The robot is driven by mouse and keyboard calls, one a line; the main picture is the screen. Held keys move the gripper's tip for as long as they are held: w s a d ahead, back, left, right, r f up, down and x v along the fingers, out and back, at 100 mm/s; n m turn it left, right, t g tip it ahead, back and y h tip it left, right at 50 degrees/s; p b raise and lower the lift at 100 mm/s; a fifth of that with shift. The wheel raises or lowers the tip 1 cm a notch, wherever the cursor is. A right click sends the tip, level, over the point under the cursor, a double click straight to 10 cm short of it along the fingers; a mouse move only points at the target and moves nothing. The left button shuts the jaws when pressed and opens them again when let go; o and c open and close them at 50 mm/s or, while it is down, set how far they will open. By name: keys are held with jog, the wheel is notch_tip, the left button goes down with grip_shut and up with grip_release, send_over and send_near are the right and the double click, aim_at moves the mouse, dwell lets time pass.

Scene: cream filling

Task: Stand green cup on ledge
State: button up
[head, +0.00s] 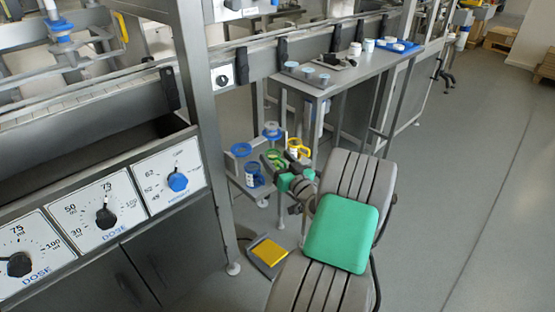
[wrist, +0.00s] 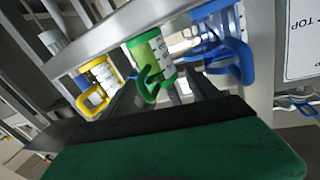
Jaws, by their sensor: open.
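The green cup (head: 274,155) stands among other cups on a low grey stand (head: 236,180) in the head view, partly hidden by my gripper (head: 273,168). In the wrist view the green cup (wrist: 149,55) is near the picture's middle, tilted with the camera, its handle toward me. My gripper (wrist: 163,88) is open, and its dark fingers reach toward the green cup. The cup's lower part is hidden behind the fingers, and I cannot tell whether they touch it. I cannot tell which surface is the ledge.
A yellow cup (wrist: 101,76) and a blue cup (wrist: 222,40) stand close on either side of the green one. Blue-rimmed parts (head: 241,149) sit beside the cups. A grey side table (head: 345,72) holds small containers. A yellow pedal (head: 269,252) lies on the floor.

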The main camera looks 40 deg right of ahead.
jog(key=b+v, duration=0.1)
jog(key=v, duration=1.1)
jog(key=shift+r, duration=0.15)
